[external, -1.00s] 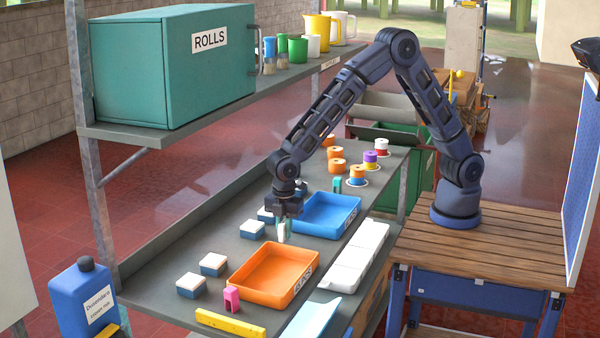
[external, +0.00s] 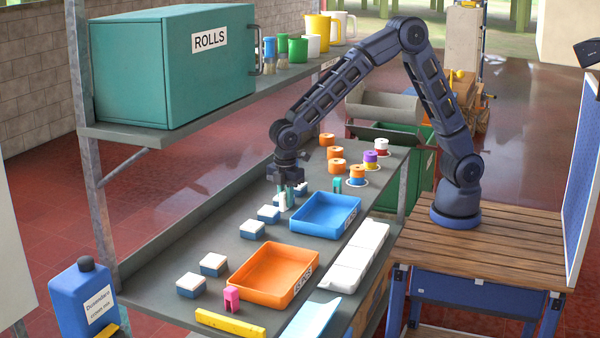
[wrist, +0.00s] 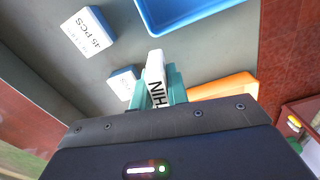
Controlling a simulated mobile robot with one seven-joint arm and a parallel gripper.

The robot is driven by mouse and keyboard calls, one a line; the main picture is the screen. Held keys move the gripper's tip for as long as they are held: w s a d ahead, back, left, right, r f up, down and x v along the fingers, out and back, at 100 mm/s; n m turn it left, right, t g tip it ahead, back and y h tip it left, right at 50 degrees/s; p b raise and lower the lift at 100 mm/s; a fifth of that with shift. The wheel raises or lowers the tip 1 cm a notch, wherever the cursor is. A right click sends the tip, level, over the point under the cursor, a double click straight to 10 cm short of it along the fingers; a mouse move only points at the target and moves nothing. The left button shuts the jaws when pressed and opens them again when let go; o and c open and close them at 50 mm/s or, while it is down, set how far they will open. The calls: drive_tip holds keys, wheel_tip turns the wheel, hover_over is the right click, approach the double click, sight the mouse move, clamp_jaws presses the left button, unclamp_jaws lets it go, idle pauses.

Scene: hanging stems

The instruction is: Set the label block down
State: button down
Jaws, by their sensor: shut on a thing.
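My gripper (external: 284,203) is over the grey bench at the left of the blue tray, near a row of blue-and-white blocks. Its teal fingers are shut on a white label block (wrist: 156,66), which carries dark lettering, partly hidden, in the wrist view. The label block also shows as a small pale upright shape in the external view (external: 283,200). The fingers hide its lower part in the wrist view. Whether it touches the bench I cannot tell.
A blue-and-white block (external: 268,214) sits close by; another (external: 252,230) is nearer the front. The blue tray (external: 311,230) and orange tray (external: 265,291) stand to the right and front. Orange rolls (external: 336,166) are further back. Bare bench lies along the left.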

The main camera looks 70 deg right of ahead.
drive_tip(key=w+d+m, duration=0.2)
drive_tip(key=d+m, duration=0.3)
drive_tip(key=d, duration=0.9)
drive_tip(key=w+d+f+m, duration=0.15)
drive_tip(key=d+m, duration=0.25)
drive_tip(key=d, duration=1)
drive_tip(key=w+d+m, duration=0.3)
drive_tip(key=d+m, duration=0.2)
drive_tip(key=d, duration=0.9)
drive_tip(key=shift+n, duration=0.7)
drive_tip(key=w+d+f, duration=0.1)
drive_tip(key=d, duration=0.1)
drive_tip(key=w+d+f, duration=0.1)
drive_tip(key=d+f, duration=0.1)
drive_tip(key=w+d+f, duration=0.1)
drive_tip(key=d, duration=0.1)
drive_tip(key=shift+w+d+f, duration=0.2)
drive_tip(key=shift+d+f, duration=0.05)
drive_tip(key=shift+f, duration=0.05)
drive_tip(key=shift+n, duration=0.5)
drive_tip(key=w+d, duration=0.6)
drive_tip(key=w, duration=0.1)
drive_tip(key=shift+f, duration=0.15)
drive_tip(key=shift+w+d+r, duration=0.2)
drive_tip(key=shift+w+d, duration=0.15)
drive_tip(key=shift+d, duration=0.05)
drive_tip(key=shift+w+d+f, duration=0.1)
drive_tip(key=shift+f, duration=1.4)
